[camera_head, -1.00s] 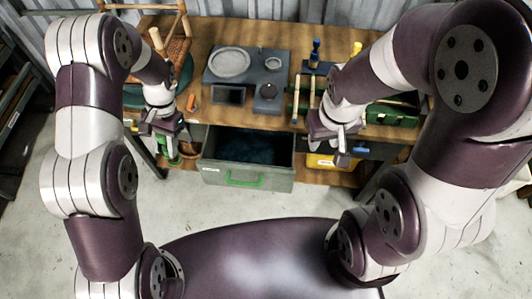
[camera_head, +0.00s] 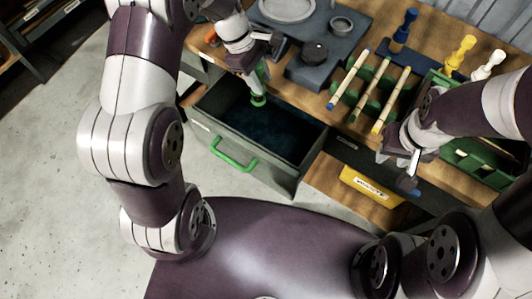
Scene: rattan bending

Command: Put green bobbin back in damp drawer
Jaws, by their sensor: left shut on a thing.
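The green bobbin (camera_head: 259,99) is held upright in my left gripper (camera_head: 257,74), which is shut on it. Its lower flange shows over the back part of the open drawer (camera_head: 293,178); I cannot tell how high it is above the drawer floor. The drawer is grey with a green handle (camera_head: 233,156) on its front, pulled out from under the bench, with a dark bluish interior. My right gripper (camera_head: 404,172) is near the bench's front edge, right of the drawer, with nothing visibly held. Its finger opening is unclear.
The wooden bench top (camera_head: 352,43) holds a grey fixture (camera_head: 325,45) and several light rods (camera_head: 348,80) on green supports. Blue (camera_head: 403,30), yellow (camera_head: 461,52) and white (camera_head: 488,64) pegs stand behind. A yellow bin (camera_head: 370,187) sits below the bench, right of the drawer.

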